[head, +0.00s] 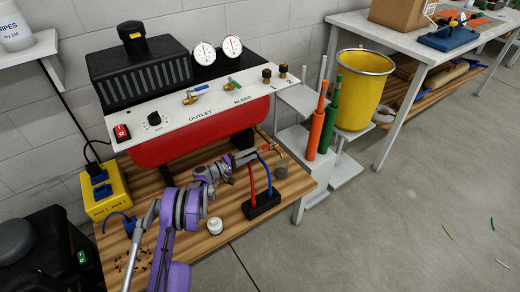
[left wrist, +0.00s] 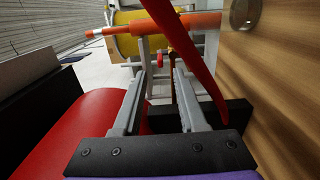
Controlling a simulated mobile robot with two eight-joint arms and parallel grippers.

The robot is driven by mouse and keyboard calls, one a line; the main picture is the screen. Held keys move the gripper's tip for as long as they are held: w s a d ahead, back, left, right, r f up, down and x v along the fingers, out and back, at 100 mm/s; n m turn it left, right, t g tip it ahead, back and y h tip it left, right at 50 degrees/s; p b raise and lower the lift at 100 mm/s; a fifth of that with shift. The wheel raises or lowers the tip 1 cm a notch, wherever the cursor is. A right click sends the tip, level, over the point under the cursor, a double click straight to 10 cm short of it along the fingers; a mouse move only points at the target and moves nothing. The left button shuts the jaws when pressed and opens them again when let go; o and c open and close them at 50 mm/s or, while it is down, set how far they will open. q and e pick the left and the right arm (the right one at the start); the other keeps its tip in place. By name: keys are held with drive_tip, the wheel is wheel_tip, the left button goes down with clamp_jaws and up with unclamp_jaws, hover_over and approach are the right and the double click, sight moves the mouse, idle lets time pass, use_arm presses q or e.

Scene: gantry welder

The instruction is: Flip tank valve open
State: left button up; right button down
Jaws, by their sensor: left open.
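The red tank (head: 190,138) lies under the white panel; its curved side also shows in the left wrist view (left wrist: 82,135). A small red and brass part, apparently the tank valve (head: 275,151), shows past the tank's right end. In the left wrist view this valve (left wrist: 171,58) appears just beyond and between my fingertips; I cannot tell whether they touch it. My left gripper (head: 258,153) reaches right over the wooden bench, with its fingers apart and nothing held between them.
A black holder (head: 262,205) with red and blue upright tools stands close to my left gripper. A white jar (head: 214,225) and a dark round piece (head: 281,172) sit on the bench. Orange (head: 320,125) and green cylinders and a yellow bin (head: 362,92) stand to the right.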

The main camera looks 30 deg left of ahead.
use_arm(q)
drive_tip(key=v, duration=0.3)
drive_tip(key=shift+w+d, duration=0.1)
idle(0.4)
